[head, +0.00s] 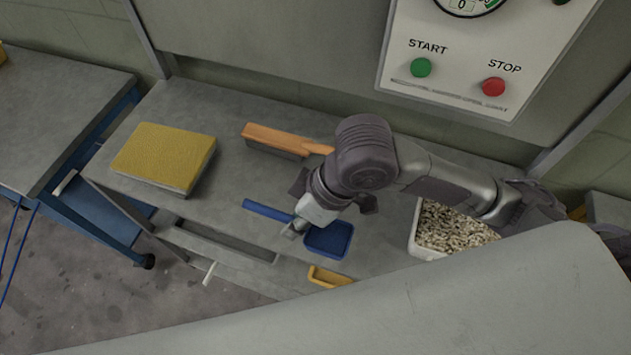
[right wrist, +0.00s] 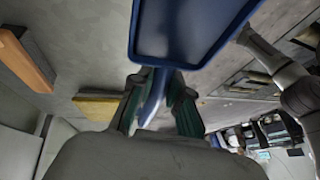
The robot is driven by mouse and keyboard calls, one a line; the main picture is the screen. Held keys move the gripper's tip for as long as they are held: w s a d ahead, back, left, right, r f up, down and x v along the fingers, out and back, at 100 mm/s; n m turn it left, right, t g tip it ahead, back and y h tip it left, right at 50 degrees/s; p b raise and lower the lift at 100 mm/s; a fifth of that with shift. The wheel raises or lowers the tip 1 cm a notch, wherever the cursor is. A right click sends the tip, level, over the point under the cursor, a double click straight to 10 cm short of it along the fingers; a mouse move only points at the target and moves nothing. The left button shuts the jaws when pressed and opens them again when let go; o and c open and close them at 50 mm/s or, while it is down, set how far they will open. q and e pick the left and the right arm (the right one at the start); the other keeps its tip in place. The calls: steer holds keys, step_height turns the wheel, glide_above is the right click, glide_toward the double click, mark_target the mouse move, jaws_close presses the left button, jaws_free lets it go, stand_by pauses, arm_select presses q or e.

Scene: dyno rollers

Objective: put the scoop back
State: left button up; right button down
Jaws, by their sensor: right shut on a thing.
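The blue scoop shows in the head view with its flat pan (head: 328,239) to the right and its handle (head: 268,210) to the left. My right gripper (head: 297,228) is shut on the handle close to the pan. In the right wrist view the scoop's pan (right wrist: 190,28) fills the top, and its handle runs down between the fingers (right wrist: 158,100). The pan looks empty. I cannot tell whether the scoop touches the bench. A white tub (head: 416,236) of pale pellets (head: 450,228) stands to the right, partly behind my right arm. My left gripper is not in view.
On the grey bench (head: 225,210) are a yellow pad (head: 165,153) at the left and an orange-handled brush (head: 277,138) at the back. A yellow tray-like piece (head: 330,277) is near the front edge. A panel with START and STOP buttons (head: 460,65) is behind.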

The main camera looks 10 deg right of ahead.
steer(key=w+d+f, duration=0.1)
steer(key=w+f, duration=0.2)
steer(key=w, duration=0.2)
glide_above(294, 204)
steer(key=d, duration=0.2)
steer(key=f, duration=0.3)
steer(key=shift+s+a+f+p, duration=0.2)
steer(key=shift+s+f+p, duration=0.05)
steer(key=shift+s+p, duration=0.1)
steer(key=shift+w+f, duration=0.1)
steer(key=shift+w, duration=0.1)
step_height(294, 204, down, 4)
steer(key=shift+r+p, duration=0.1)
steer(key=shift+p, duration=0.25)
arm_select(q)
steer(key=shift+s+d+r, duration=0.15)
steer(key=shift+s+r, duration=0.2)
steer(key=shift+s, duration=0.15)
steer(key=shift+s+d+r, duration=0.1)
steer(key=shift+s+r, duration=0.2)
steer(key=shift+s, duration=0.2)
arm_select(e)
steer(key=shift+f, duration=0.25)
steer(key=c, duration=1.1)
jaws_free()
steer(key=shift+r, duration=0.1)
